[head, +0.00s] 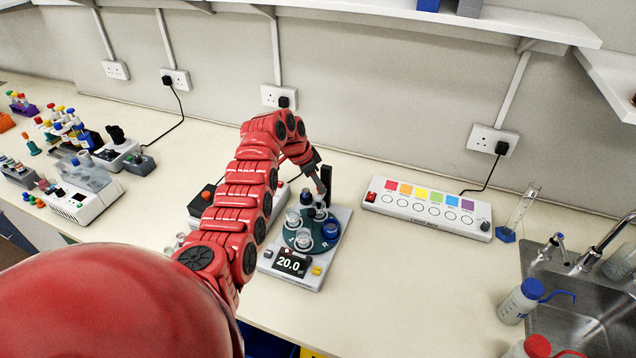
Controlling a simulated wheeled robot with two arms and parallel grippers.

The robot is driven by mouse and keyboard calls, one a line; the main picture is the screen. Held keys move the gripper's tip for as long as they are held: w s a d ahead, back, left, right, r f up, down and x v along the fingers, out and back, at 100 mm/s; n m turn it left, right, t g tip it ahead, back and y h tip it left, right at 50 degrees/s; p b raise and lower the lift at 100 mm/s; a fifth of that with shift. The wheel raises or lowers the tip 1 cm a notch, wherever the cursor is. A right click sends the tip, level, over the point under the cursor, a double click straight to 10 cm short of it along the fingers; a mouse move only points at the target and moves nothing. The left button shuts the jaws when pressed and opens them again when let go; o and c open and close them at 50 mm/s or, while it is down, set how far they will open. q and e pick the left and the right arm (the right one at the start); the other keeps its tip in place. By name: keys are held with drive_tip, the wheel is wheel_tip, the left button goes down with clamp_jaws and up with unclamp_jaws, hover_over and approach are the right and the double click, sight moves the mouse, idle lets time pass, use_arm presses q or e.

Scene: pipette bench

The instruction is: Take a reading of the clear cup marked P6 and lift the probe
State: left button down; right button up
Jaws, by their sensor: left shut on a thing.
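My left gripper (320,184) is shut above a white meter (331,262), at a grey, slim piece that looks like the probe (321,207); the fingers are small and partly hidden by my arm. The meter's display (291,263) reads 20.0. On its dark teal round plate (316,245) stand clear cups, one at the left (293,219) and one in front (303,238), and a blue cup (331,230) at the right. The mark P6 is too small to read on any cup. Whether the probe's tip is inside a cup I cannot tell. My right gripper is not in view.
A dark upright post (327,178) stands behind the plate. A colour-square strip (426,207) lies to the right, with a measuring cylinder (522,208) and sink (590,300) beyond. Racks and devices (85,180) fill the left bench. The bench right of the meter is clear.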

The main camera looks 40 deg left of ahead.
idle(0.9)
use_arm(q)
drive_tip(key=shift+r+b, duration=0.15)
drive_tip(key=shift+b, duration=0.15)
wheel_tip(320, 180, up, 5)
drive_tip(key=b, duration=0.3)
drive_tip(key=shift+b, duration=0.4)
drive_tip(key=shift+r, duration=0.15)
drive_tip(key=c, duration=1)
unclamp_jaws()
drive_tip(key=shift+a, duration=0.1)
drive_tip(key=o, duration=0.4)
drive_tip(key=shift+s+r, duration=0.1)
drive_tip(key=shift+r, duration=0.05)
